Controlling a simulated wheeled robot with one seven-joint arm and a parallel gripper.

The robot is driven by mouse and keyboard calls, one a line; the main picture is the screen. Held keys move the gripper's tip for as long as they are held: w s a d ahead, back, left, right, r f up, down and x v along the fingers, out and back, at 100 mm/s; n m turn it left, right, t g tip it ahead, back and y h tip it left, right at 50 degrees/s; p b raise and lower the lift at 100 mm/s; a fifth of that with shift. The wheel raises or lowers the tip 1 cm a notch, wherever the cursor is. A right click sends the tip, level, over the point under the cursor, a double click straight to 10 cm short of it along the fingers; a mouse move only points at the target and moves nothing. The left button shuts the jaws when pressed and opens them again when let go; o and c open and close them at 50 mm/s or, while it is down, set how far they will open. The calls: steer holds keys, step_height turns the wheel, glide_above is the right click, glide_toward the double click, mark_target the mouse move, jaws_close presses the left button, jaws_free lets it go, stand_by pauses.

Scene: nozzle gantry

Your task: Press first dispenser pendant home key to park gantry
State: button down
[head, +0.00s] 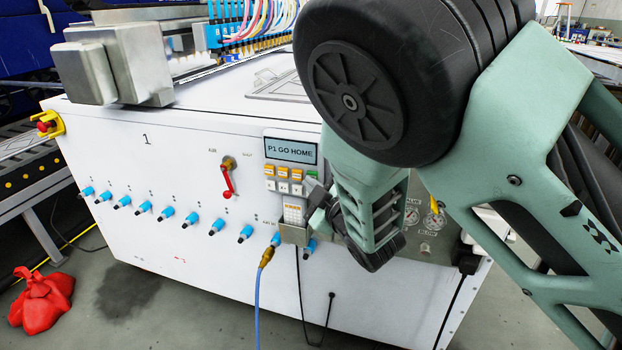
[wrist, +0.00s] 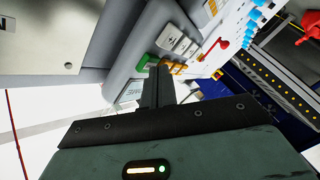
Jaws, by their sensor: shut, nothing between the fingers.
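The first dispenser's pendant (head: 291,151) is on the front of the white machine marked 1. Its screen reads "P1 GO HOME". Below the screen are a row of orange keys (head: 283,172), a green key (head: 312,174) at the right end, and white keys (head: 283,187) underneath. My gripper (head: 310,184) is shut and empty at the pendant's right side. In the wrist view its fingertips (wrist: 162,68) are close to the green key (wrist: 143,62) and the orange keys (wrist: 178,69). I cannot tell whether they touch a key. The fingers hide part of the screen and keypad.
A red-handled selector (head: 228,178) is left of the pendant, above a row of blue fittings (head: 191,218). A blue hose (head: 258,290) hangs below. Gauges (head: 412,215) are behind my wrist. A yellow-collared red emergency button (head: 46,125) is at the left corner.

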steer(key=shift+w+d, duration=0.1)
steer(key=shift+w, duration=0.05)
stand_by(0.5)
steer(key=shift+s+a, duration=0.35)
steer(key=shift+s, duration=0.55)
steer(key=shift+s+a, duration=0.3)
steer(key=shift+s, duration=0.5)
steer(key=shift+s+a, duration=0.25)
steer(key=shift+s, duration=0.5)
steer(key=shift+s+a, duration=0.3)
steer(key=shift+s, duration=0.5)
